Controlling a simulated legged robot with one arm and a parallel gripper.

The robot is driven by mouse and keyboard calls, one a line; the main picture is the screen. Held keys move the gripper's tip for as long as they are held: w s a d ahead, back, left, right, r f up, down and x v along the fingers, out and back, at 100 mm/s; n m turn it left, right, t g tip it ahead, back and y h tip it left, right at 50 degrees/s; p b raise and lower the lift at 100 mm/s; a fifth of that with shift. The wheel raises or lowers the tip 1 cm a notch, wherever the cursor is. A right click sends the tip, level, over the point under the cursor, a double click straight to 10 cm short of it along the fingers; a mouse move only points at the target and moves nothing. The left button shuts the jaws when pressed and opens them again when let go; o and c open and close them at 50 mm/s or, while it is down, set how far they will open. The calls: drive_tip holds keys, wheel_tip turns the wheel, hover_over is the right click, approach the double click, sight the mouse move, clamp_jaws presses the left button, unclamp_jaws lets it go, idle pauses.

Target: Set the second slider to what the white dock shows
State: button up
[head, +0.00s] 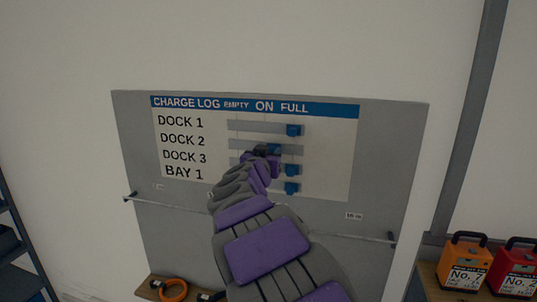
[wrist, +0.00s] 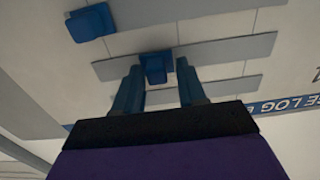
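The charge log board (head: 135,120) hangs on the wall, with rows DOCK 1, DOCK 2, DOCK 3 and BAY 1 under EMPTY, ON and FULL. The second slider (head: 274,147) is blue and sits slightly right of under ON; my gripper partly hides it. The other sliders, DOCK 1 (head: 293,130), DOCK 3 (head: 292,170) and BAY 1 (head: 292,188), stand under FULL. My gripper (head: 262,151) is at the DOCK 2 row. In the wrist view, upside down, its open fingers (wrist: 160,75) flank the second slider (wrist: 157,67), with a gap visible. No white dock is in view.
A thin rail (head: 340,236) crosses the lower board. An orange coil (head: 173,290) lies on a ledge below. An orange battery case (head: 464,262) and a red one (head: 515,268) stand at the lower right. Dark shelving (head: 10,235) is at the left edge.

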drive_tip(key=shift+d, duration=0.15)
clamp_jaws()
drive_tip(key=p, duration=1.3)
approach(237, 144)
drive_tip(key=x, duration=0.5)
drive_tip(key=shift+w+d+r, duration=0.15)
drive_tip(key=shift+d, duration=0.1)
drive_tip(key=shift+a+p, duration=0.25)
drive_tip(key=shift+p, duration=0.25)
drive_tip(key=shift+d, duration=0.1)
